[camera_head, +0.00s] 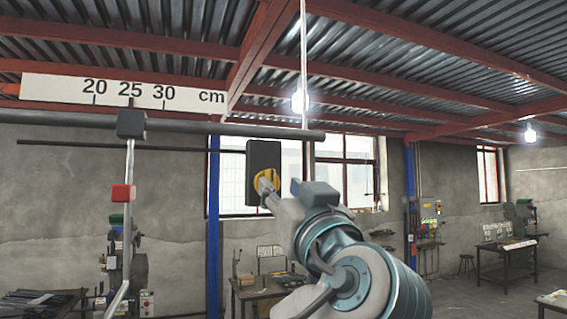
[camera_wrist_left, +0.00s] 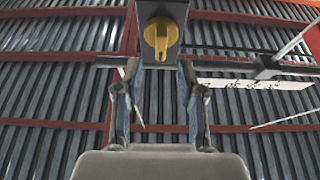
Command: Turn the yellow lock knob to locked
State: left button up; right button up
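The yellow lock knob (camera_head: 268,174) sits on a dark box (camera_head: 262,153) at the end of a horizontal bar, near the middle of the head view. My left gripper (camera_head: 265,184) is right in front of it and hides part of it. In the left wrist view, the knob (camera_wrist_left: 160,36) has its grip bar close to upright on the dark box (camera_wrist_left: 173,10). The left gripper (camera_wrist_left: 158,72) is open there, its two fingers apart, with the knob beyond and between the tips. I see no finger contact with the knob. My right gripper is not in view.
A white cm scale (camera_head: 60,90) hangs above the dark bar (camera_head: 200,127), with a grey block (camera_head: 131,123) under the 25 mark. Workbenches (camera_head: 262,291) stand farther back. Space left of the dark box looks open.

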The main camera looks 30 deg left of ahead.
aim_at(273, 178)
pick_arm(q)
jog(key=p+x, duration=0.1)
jog(key=x, duration=0.3)
jog(key=shift+w+a+r, duration=0.15)
jog(key=shift+w+a, duration=0.05)
grip_shut()
